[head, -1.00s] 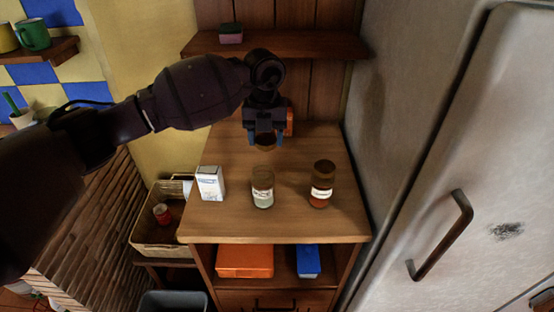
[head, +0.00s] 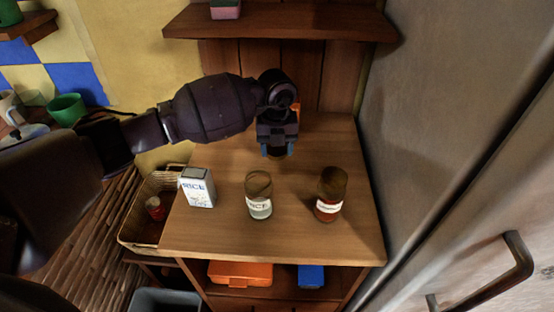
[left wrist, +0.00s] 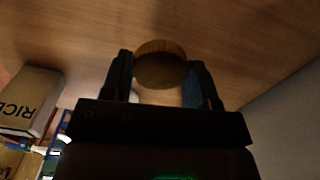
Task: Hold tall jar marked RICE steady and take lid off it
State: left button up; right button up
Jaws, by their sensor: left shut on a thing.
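The tall glass jar marked RICE (head: 259,196) stands upright on the wooden counter, pale contents low inside and a white label on its front. Its upper part looks brownish; I cannot tell its rim clearly. My left gripper (head: 277,150) is behind the jar, apart from it, fingers pointing down. It is shut on a round brown wooden lid (left wrist: 160,66), which shows between the fingers in the left wrist view. I cannot tell whether the lid touches the counter. My right gripper is not in view.
A second labelled jar with reddish contents (head: 331,194) stands to the right, and a white carton marked RICE (head: 197,187) to the left. A basket (head: 142,226) is beside the counter (head: 225,240). A shelf (head: 285,24) hangs behind, and a fridge (head: 450,150) bounds the right.

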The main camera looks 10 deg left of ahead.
aim_at(277, 166)
pick_arm(q)
jog(key=shift+f, duration=2.25)
jog(key=shift+b, duration=0.3)
jog(key=shift+f, duration=0.2)
jog(key=o, duration=1)
notch_tip(277, 166, up, 12)
jog(key=shift+r+p, duration=0.2)
jog(key=shift+p, duration=0.5)
